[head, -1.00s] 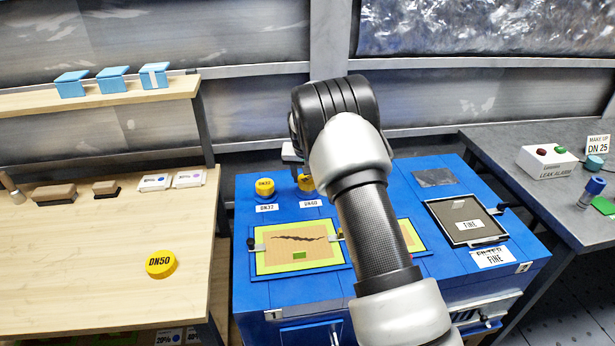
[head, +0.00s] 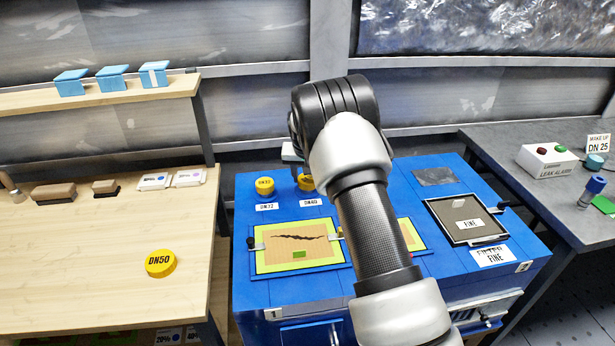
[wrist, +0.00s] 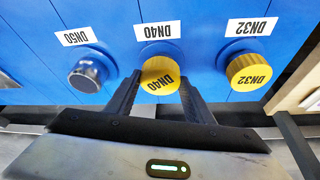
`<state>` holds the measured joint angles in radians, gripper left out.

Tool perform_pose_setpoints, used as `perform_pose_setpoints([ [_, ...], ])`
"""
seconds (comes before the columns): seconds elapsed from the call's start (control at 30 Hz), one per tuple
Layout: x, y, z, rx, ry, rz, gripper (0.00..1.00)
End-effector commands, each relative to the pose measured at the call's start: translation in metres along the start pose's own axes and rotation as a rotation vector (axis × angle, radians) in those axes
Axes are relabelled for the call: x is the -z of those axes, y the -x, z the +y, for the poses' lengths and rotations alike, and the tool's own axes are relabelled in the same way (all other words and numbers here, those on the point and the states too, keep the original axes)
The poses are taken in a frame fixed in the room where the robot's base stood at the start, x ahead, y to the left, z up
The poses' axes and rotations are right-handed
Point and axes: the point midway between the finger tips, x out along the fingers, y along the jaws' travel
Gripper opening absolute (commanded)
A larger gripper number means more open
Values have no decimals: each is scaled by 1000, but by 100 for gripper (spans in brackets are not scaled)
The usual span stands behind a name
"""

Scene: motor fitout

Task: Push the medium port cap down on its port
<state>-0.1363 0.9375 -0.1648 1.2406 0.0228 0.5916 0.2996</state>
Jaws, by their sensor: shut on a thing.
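The medium port cap is yellow, round and marked DN40; in the wrist view (wrist: 160,74) it sits at the port below the DN40 label (wrist: 160,30). My gripper (wrist: 160,88) has one finger on each side of this cap and is shut on it. In the head view the cap (head: 305,184) shows only partly, beside my arm, on the blue cabinet (head: 262,222). The port under it is hidden, and I cannot tell how deep the cap sits.
A yellow DN32 cap (wrist: 249,70) sits on the neighbouring port. The DN50 port (wrist: 88,73) is bare, dark metal. A yellow DN50 cap (head: 160,263) lies on the wooden bench (head: 90,290) at left. A framed cracked panel (head: 298,246) lies in front of the ports.

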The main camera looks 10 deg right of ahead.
Motion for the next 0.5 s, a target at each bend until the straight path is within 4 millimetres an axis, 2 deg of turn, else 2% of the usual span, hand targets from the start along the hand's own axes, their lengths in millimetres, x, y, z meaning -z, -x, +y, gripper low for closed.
perform_pose_setpoints([
  [0.13,-1,-1,0,0,0,-2,27],
  [0.17,-1,-1,0,0,0,-2,53],
  [0.27,-1,-1,0,0,0,-2,70],
  [0.5,-1,0,0,0,0,-2,70],
])
